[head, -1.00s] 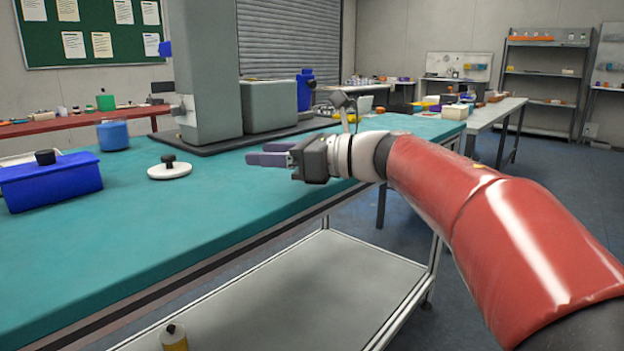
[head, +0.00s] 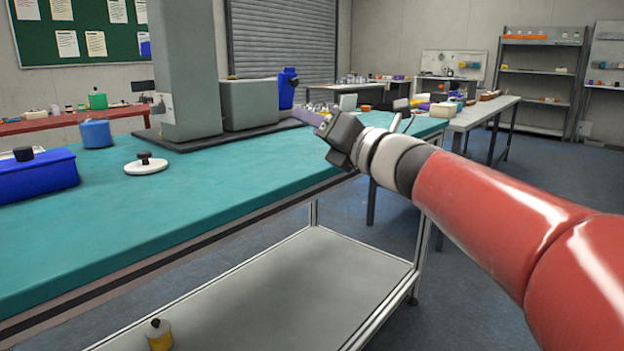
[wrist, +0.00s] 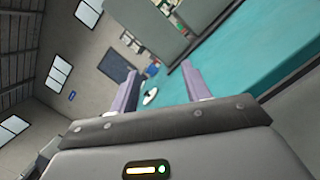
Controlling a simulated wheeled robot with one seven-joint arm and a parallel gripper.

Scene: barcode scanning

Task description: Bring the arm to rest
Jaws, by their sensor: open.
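My gripper (head: 312,116) is in the air by the right edge of the teal-topped workbench (head: 215,195), tilted up and pointing left. It is empty. In the wrist view my gripper (wrist: 158,83) shows two purple fingers spread apart, with nothing between them in contact. The teal bench top (wrist: 240,60) shows beyond the fingers, strongly tilted. My red arm comes in from the right of the head view.
On the bench are a blue box (head: 38,176), a blue round container (head: 96,133), a white disc with a black knob (head: 146,165) and a grey machine (head: 185,80). A lower shelf (head: 270,290) holds a yellow bottle (head: 159,336). Open floor lies right of the bench.

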